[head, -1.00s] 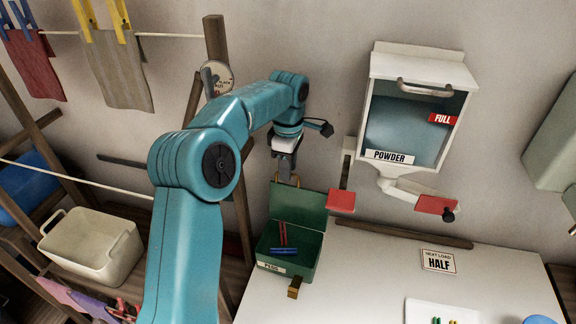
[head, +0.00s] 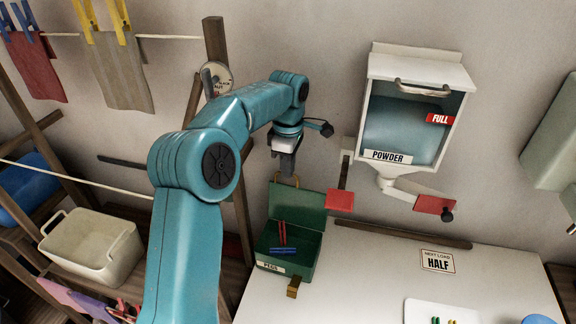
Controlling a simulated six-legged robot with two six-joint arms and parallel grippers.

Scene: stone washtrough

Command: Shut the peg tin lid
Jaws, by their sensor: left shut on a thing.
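The green peg tin (head: 305,262) stands at the left end of the white top, with red and blue pegs (head: 283,240) inside. Its lid (head: 297,207) is open and stands up at the back. A brass-coloured loop handle (head: 277,178) is on the lid's upper edge. My left gripper (head: 287,174) points down at this edge and is shut on the lid handle; the fingertips are small and partly hidden. A brass catch (head: 293,287) hangs at the tin's front. My right gripper is not in view.
A powder dispenser (head: 455,85) with red paddles (head: 340,199) hangs on the wall right of the tin. A white tray (head: 463,306) with pegs lies at front right. A cream tub (head: 115,262) stands at left. The white top between tin and tray is clear.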

